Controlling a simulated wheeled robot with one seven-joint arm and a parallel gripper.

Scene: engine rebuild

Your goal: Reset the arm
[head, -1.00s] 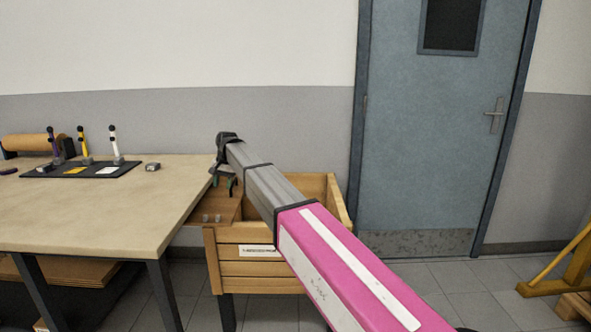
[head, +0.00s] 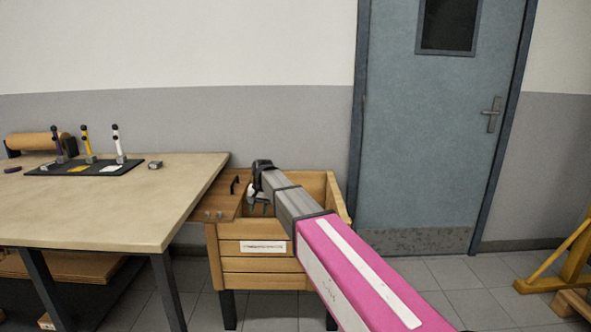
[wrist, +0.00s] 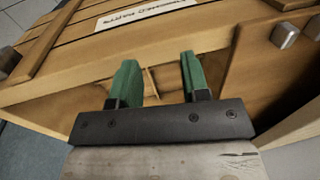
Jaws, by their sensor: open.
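My gripper (wrist: 160,82) shows in the wrist view with two green fingers apart and nothing between them. In the head view my gripper (head: 257,203) is small and dark at the end of my pink and grey arm, over the wooden crate (head: 235,277). The crate's slatted front with a white label also shows in the wrist view (wrist: 65,60), close to the fingers. I cannot tell whether the fingers touch it. My arm hides part of the crate's inside.
A workbench (head: 100,215) stands to the left, with a black tray (head: 45,169) of several upright tools and a brown roll (head: 32,141) on it. A small grey block (head: 155,165) lies near the tray. A blue door (head: 420,130) is at the right. A yellow wooden frame (head: 570,260) stands far right.

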